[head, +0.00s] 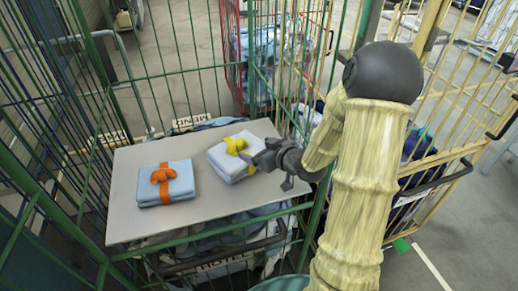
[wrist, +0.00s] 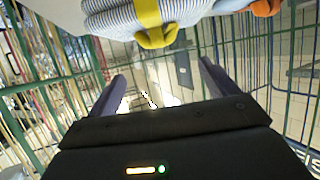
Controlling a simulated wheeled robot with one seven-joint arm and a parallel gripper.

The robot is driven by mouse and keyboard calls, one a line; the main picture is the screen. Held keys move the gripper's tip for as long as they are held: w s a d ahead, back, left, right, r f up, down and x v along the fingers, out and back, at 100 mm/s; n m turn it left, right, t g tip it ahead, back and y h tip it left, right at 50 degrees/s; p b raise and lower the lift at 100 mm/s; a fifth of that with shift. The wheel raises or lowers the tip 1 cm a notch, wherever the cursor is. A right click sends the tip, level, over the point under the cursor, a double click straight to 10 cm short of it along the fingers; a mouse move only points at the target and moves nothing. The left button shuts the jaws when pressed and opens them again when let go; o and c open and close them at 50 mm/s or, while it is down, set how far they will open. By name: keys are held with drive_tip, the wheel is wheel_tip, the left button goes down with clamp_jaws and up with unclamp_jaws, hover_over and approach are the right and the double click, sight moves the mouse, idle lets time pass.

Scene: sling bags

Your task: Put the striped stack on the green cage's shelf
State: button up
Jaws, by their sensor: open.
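The striped stack (head: 232,165), pale with a yellow strap and yellow bow, sits on the grey shelf (head: 190,223) of the green cage (head: 170,101), on the shelf's right half. In the wrist view its fine blue-and-white stripes (wrist: 112,20) show along the top edge. My gripper (head: 262,163) is at the stack's right side. In the wrist view, the two fingers of my gripper (wrist: 163,82) are spread, with nothing between them, and the stack lies beyond the fingertips. Whether a finger still touches the stack is hard to tell.
A light blue stack (head: 167,184) with an orange strap lies on the shelf's left half. Cloth bags (head: 215,238) lie below the shelf. A red cage (head: 270,50) stands behind and a yellow cage (head: 455,120) at right. Green bars surround the shelf.

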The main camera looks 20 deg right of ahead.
drive_tip(key=s+a+m+g+h, duration=0.2)
drive_tip(key=s+g, duration=0.3)
drive_tip(key=s, duration=0.4)
drive_tip(key=s+a+m+g+h, duration=0.2)
drive_tip(key=s+g+h, duration=0.1)
drive_tip(key=s, duration=0.7)
drive_tip(key=shift+s+a+m+g, duration=0.2)
drive_tip(key=shift+a+m+g, duration=0.15)
drive_tip(key=shift+g, duration=0.55)
